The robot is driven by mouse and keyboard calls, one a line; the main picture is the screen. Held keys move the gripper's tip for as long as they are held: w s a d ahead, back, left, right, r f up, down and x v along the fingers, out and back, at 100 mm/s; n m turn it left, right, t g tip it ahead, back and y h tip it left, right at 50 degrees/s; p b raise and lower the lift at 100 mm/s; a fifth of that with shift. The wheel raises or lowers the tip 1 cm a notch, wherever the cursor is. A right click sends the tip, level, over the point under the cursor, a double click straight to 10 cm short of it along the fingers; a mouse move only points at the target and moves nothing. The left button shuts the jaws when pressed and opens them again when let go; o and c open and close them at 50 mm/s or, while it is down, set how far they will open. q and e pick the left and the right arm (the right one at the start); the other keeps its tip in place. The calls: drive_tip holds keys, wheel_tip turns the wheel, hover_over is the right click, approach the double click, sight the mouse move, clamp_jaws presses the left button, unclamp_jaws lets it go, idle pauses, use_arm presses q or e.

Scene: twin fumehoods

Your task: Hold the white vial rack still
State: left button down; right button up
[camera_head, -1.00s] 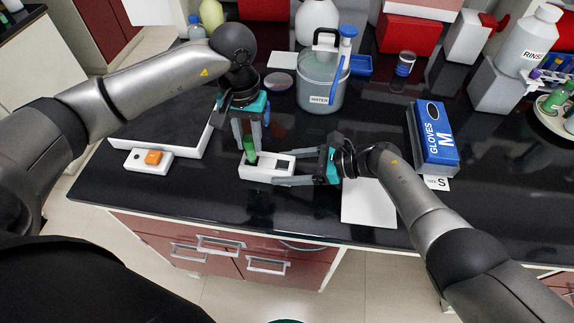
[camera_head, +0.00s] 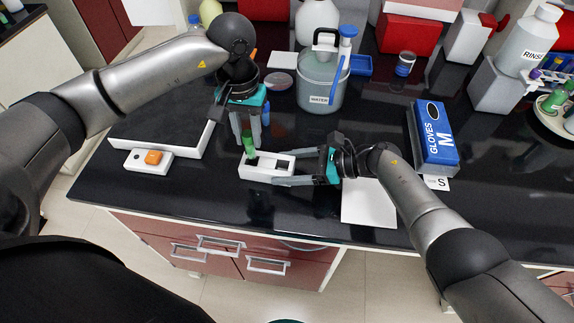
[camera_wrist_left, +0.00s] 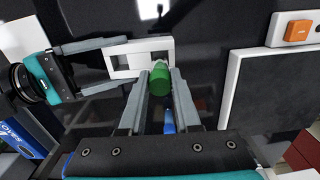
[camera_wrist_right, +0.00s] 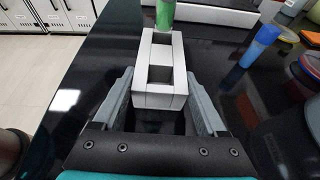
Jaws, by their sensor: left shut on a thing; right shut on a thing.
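The white vial rack (camera_head: 268,174) lies on the black bench and has two square openings. It shows in the right wrist view (camera_wrist_right: 158,99) and the left wrist view (camera_wrist_left: 122,61). My right gripper (camera_head: 283,170) is shut on the near end of the rack, one finger along each side. A green vial (camera_head: 248,143) stands over the rack's far opening; it shows in the left wrist view (camera_wrist_left: 159,79) and right wrist view (camera_wrist_right: 165,14). My left gripper (camera_head: 255,147) is shut on this vial from above. How deep its lower end sits is hard to tell.
A white device with an orange button (camera_head: 152,158) and a white-edged tray (camera_head: 190,148) lie left. A water container (camera_head: 321,85) stands behind, a glove box (camera_head: 434,136) to the right. A white sheet (camera_head: 368,205) lies under my right arm.

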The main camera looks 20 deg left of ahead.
use_arm(q)
drive_tip(key=shift+r, duration=3.5)
use_arm(e)
drive_tip(key=o, duration=0.7)
drive_tip(key=shift+o, duration=0.2)
drive_tip(key=shift+r, duration=0.7)
drive_tip(key=shift+o, duration=0.8)
